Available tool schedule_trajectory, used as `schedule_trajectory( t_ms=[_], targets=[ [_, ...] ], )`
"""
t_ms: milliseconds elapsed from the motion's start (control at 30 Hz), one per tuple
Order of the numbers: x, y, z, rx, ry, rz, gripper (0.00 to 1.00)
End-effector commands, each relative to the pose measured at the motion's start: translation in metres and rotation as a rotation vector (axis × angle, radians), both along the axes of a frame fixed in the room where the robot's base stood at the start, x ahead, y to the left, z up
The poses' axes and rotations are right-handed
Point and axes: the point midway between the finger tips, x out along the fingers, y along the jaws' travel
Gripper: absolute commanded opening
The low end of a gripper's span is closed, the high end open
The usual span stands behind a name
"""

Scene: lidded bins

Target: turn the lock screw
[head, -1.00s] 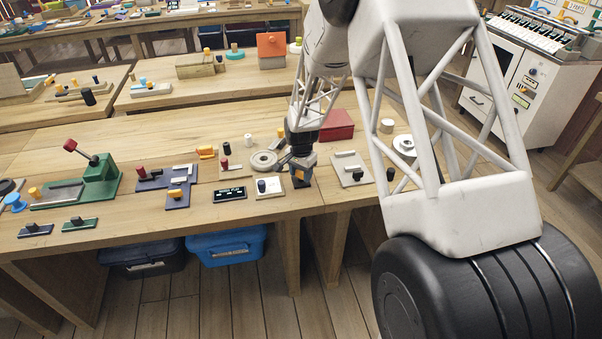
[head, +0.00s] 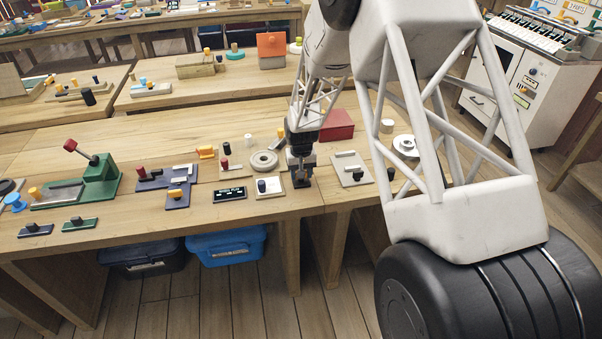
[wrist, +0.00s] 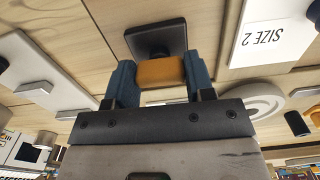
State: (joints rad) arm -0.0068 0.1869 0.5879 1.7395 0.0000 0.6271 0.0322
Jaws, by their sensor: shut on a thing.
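The lock screw appears as an orange block-shaped head (wrist: 162,73) on a dark square base (wrist: 154,38) in the wrist view. My gripper (wrist: 160,80) has its two blue fingers on either side of the orange head and is shut on it. In the head view my gripper (head: 301,173) points down at the front of the bench, and the dark base (head: 302,184) shows just under it. The orange head is mostly hidden there by the fingers.
A grey plate (head: 350,169) lies to the right. A round grey ring (head: 264,162) and a red box (head: 337,125) stand behind.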

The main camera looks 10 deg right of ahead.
Motion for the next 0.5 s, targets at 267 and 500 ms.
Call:
schedule_trajectory(
  t_ms=[267, 500],
  targets=[
    [-0.0004, 0.0002, -0.0001, 0.0, 0.001, 0.042, 0.25],
    [-0.0003, 0.0002, 0.0, 0.0, 0.001, 0.042, 0.25]
  ],
)
